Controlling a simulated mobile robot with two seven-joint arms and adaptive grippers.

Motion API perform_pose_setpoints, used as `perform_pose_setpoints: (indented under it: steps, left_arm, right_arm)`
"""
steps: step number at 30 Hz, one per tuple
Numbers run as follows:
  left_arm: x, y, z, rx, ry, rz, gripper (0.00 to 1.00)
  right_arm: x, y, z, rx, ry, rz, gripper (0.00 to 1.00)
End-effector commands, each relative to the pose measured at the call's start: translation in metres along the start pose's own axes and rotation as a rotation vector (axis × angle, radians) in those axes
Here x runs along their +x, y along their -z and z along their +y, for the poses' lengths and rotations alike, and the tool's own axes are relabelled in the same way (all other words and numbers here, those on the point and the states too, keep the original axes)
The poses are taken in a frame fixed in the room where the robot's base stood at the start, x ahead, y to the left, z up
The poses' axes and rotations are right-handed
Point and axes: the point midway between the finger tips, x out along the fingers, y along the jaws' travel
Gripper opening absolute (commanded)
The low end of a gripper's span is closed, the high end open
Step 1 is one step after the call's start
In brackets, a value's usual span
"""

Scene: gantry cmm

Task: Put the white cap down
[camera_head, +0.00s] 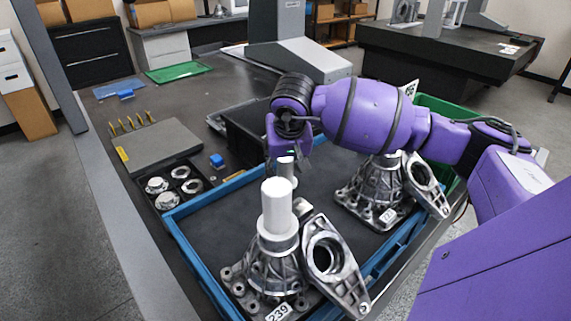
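A tall white cylindrical cap (277,205) stands upright on the metal casting (262,272) labelled 239, at the near end of the blue-rimmed tray (196,254). My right gripper (287,158) reaches in from the right and points down just behind this white cap. A smaller pale cylinder (287,171) with a white top shows directly under the gripper. I cannot tell whether the fingers touch or hold it, as they are small and dark here. My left gripper is not in view.
A second casting (375,194) stands in the tray's right part, partly behind my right arm. A black bin (247,128) is behind the tray. Left are a holder with round metal parts (166,201), a small blue block (216,160) and a grey plate with brass pins (150,146).

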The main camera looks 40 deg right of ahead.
Motion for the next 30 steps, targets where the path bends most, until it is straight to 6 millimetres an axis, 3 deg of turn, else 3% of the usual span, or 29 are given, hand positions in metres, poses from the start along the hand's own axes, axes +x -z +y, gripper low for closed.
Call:
perform_pose_setpoints:
  steps: [15, 21, 30]
  left_arm:
    - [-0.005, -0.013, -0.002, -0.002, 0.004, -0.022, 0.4]
    - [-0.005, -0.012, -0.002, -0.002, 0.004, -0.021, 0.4]
    - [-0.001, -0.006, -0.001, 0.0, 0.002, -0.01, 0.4]
  right_arm:
    - [-0.101, 0.002, 0.0, -0.001, 0.002, 0.006, 0.5]
    - [-0.116, 0.0, 0.0, 0.0, 0.001, 0.003, 0.5]
    - [-0.117, 0.0, 0.0, 0.0, 0.0, 0.002, 0.5]
